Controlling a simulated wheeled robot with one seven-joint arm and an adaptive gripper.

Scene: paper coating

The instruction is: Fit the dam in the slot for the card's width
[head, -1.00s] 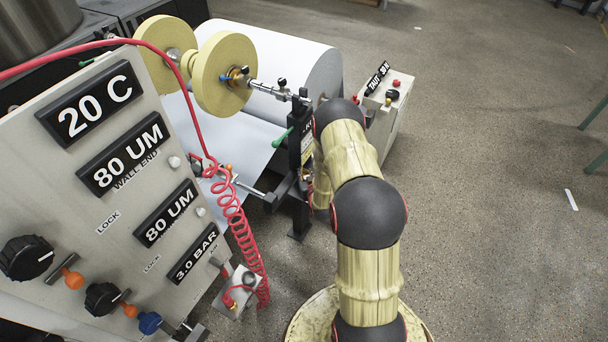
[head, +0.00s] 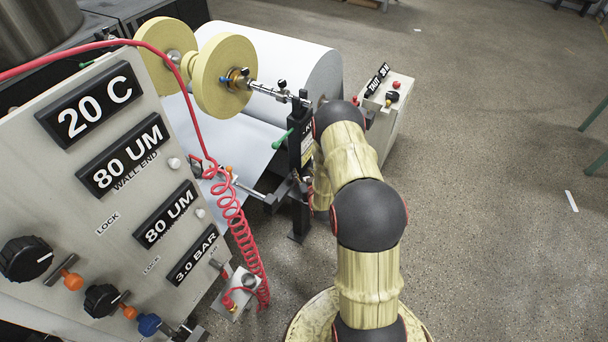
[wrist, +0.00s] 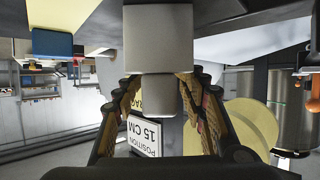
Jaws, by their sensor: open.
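My gripper (wrist: 165,85) shows in the wrist view with its two fingers apart. A pale grey block (wrist: 158,38) with a narrower end reaches down between the fingers. I cannot tell whether the fingers touch it, or whether it is the dam. A white card (wrist: 145,136) reading "POSITION 15 CM" shows upside down behind the fingers, partly covered by them. The slot cannot be made out. In the head view my gripper is hidden behind my arm and the machine's black post (head: 301,150).
The control panel (head: 120,190) with knobs and readouts fills the left. A red coiled hose (head: 240,235) hangs beside it. Yellow discs (head: 224,75) and a large white paper roll (head: 290,65) stand behind. A small control box (head: 394,110) stands farther right. Floor at right is open.

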